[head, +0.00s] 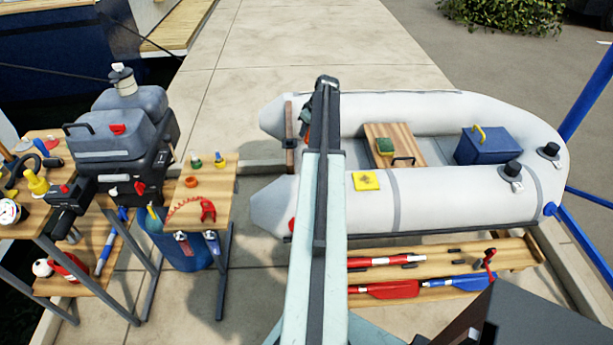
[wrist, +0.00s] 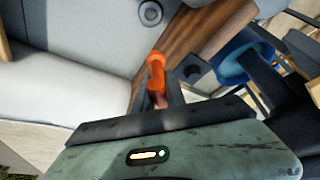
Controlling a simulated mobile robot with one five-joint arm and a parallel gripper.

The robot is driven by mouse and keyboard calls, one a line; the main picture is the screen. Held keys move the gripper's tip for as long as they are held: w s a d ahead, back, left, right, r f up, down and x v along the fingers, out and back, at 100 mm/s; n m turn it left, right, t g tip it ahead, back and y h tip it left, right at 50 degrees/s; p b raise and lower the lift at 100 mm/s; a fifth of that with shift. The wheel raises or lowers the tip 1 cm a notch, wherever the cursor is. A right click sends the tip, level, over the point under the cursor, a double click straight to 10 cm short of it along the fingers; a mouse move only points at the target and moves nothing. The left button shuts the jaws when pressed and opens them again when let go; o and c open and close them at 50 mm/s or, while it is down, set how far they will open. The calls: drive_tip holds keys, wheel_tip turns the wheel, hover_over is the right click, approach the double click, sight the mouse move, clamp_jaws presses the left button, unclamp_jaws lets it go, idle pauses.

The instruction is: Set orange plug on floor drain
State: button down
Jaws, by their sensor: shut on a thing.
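My gripper (wrist: 158,92) is shut on the orange plug (wrist: 156,70), which sticks out past the fingertips in the wrist view. A round grey fitting with a dark centre (wrist: 150,13), which looks like the floor drain, lies in the pale grey floor beyond the plug. The plug is apart from it in the picture; the height between them is hard to tell. In the head view my arm covers most of the gripper, at the left end of the inflatable dinghy (head: 420,200). The drain is hidden there.
The dinghy's wooden transom (wrist: 205,35) runs close to the right of the plug, with a pale tube (wrist: 75,95) on the left. The dinghy holds a wooden seat (head: 405,135) and a blue box (head: 488,145). A small wooden table (head: 215,180) stands to the left.

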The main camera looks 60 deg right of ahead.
wheel_tip(320, 180, down, 20)
drive_tip(key=b, duration=1.8)
drive_tip(key=shift+r, duration=0.5)
drive_tip(key=shift+f, duration=0.15)
drive_tip(key=c, duration=1.4)
unclamp_jaws()
drive_tip(key=shift+o, duration=0.2)
